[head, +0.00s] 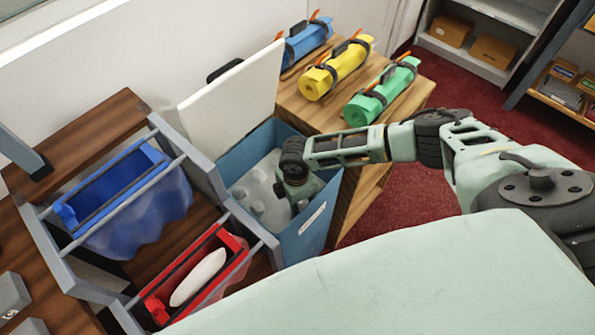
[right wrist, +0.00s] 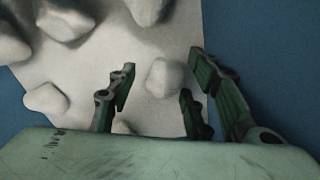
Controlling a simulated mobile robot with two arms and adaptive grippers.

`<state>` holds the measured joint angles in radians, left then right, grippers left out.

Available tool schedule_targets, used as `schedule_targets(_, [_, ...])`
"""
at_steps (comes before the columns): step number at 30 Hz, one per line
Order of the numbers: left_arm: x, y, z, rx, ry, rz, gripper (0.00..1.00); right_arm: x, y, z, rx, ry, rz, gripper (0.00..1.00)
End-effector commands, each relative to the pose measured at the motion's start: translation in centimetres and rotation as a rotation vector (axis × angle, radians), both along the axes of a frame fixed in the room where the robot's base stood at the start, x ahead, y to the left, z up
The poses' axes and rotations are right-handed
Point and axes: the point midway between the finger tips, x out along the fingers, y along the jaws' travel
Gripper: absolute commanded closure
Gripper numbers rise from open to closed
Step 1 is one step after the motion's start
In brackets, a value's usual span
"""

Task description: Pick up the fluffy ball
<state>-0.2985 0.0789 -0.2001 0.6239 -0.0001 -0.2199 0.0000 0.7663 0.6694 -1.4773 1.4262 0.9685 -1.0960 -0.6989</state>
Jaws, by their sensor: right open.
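A blue bin (head: 318,222) stands open below my right arm. In it lies a pale white surface (head: 252,180) with several rounded lumps. In the right wrist view, one whitish rounded lump, possibly the fluffy ball (right wrist: 166,76), lies beyond and between my fingers. Other similar white lumps (right wrist: 66,22) lie at the left and top. My right gripper (right wrist: 160,84) is open and empty, its fingers apart on both sides of the lump; I cannot tell whether they touch it. In the head view the right gripper (head: 297,186) points down inside the bin, fingertips hidden. My left gripper is not in view.
A white upright panel (head: 240,92) stands behind the bin. A grey rack (head: 68,268) with a blue bag (head: 135,205) and a red-framed bag (head: 235,245) is at left. Blue, yellow (head: 336,70) and green rolls lie on a wooden cabinet (head: 310,108) behind.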

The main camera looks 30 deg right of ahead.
Motion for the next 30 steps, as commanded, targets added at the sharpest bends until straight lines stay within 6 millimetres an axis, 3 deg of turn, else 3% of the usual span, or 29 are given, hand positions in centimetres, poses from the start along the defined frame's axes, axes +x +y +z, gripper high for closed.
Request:
schedule_targets(8, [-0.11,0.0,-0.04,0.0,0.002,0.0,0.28,0.03,-0.03,-0.44,0.0,-0.001,0.0,0.54])
schedule_targets(17, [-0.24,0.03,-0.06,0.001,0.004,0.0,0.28,0.03,-0.03,-0.42,0.0,-0.001,-0.001,0.79])
schedule_targets(30, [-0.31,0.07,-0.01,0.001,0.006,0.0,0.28,0.06,-0.02,0.09,0.0,-0.001,-0.001,0.8])
